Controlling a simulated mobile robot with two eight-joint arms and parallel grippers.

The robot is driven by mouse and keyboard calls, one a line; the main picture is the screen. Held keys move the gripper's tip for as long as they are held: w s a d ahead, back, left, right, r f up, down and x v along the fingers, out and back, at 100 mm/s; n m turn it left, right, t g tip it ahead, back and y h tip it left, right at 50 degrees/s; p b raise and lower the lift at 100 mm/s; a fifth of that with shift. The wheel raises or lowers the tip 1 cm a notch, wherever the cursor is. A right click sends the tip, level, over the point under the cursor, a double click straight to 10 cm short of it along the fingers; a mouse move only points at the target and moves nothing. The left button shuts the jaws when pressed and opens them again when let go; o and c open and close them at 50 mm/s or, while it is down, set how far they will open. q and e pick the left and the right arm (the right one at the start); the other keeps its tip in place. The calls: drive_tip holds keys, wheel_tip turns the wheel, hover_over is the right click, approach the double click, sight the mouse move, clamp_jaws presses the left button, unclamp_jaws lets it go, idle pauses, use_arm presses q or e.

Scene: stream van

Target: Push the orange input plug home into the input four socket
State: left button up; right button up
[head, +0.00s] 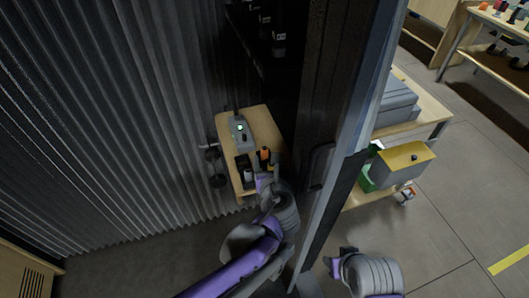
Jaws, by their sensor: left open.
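A small orange-topped item (265,154), perhaps the orange input plug, stands near the front right of a small wooden table (262,117). A grey device (240,132) with a green-lit spot lies on the table behind it. I cannot make out a socket marked input four; it is too small to tell. My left gripper (263,181) is open at the table's front edge, just in front of the orange item. It partly hides the table edge. My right gripper (336,266) is low, on the other side of the dark door panel, far from the table.
A black holder (244,167) with a pale item stands on the table left of the orange item. A corrugated wall (120,110) is at the left. A dark door panel (335,130) stands between my arms. A yellow-topped grey box (405,160) is at the right.

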sight(265, 151)
use_arm(q)
drive_tip(key=x, duration=0.6)
drive_tip(key=shift+f, duration=0.1)
drive_tip(key=shift+s, duration=0.1)
clamp_jaws()
